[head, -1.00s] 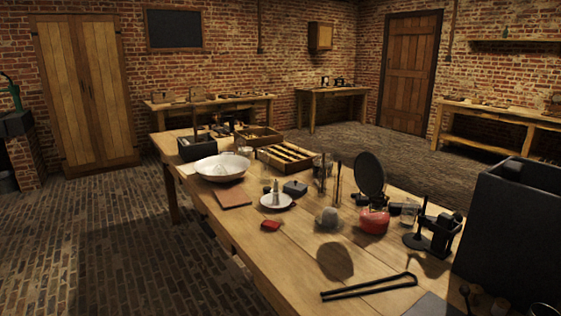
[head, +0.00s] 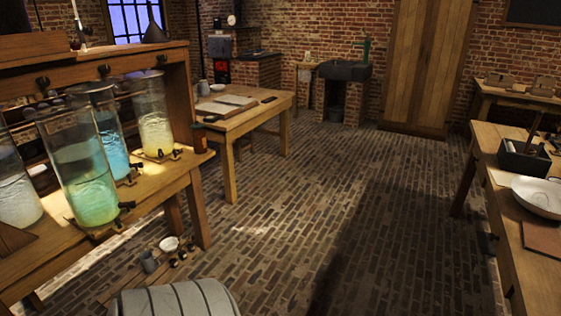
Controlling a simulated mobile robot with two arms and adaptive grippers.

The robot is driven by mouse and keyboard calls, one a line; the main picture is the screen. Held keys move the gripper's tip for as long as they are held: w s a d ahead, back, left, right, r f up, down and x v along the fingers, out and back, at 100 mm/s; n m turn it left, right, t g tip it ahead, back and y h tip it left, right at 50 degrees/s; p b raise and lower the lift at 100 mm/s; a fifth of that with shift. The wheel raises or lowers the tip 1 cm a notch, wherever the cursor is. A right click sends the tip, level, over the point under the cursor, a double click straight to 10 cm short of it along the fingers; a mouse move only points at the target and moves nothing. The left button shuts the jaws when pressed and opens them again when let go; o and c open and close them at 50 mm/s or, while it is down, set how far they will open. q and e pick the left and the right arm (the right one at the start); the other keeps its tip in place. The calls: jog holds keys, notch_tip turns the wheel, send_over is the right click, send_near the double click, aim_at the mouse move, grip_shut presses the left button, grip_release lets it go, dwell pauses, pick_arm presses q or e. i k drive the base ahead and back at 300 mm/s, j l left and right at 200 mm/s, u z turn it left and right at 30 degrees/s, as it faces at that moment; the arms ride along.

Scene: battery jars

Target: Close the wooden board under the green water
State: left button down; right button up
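A tall glass jar of green water (head: 88,185) stands on the wooden bench at the left of the head view. It has a dark tap at its lower right. A thin wooden base (head: 92,232) shows under it, partly hidden by the jar. I cannot tell whether this base opens or shuts. A jar of blue water (head: 113,145) and a jar of yellow water (head: 156,133) stand behind it. A jar of pale cloudy water (head: 18,195) is at the left edge. Neither of my grippers is in view.
A grey ribbed barrel (head: 175,300) stands in front of the bench. A side table (head: 232,125) stands behind; another table (head: 535,265) is at right. The brick floor (head: 330,190) between is clear.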

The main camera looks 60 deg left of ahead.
aim_at(117, 227)
jog(key=u, duration=3)
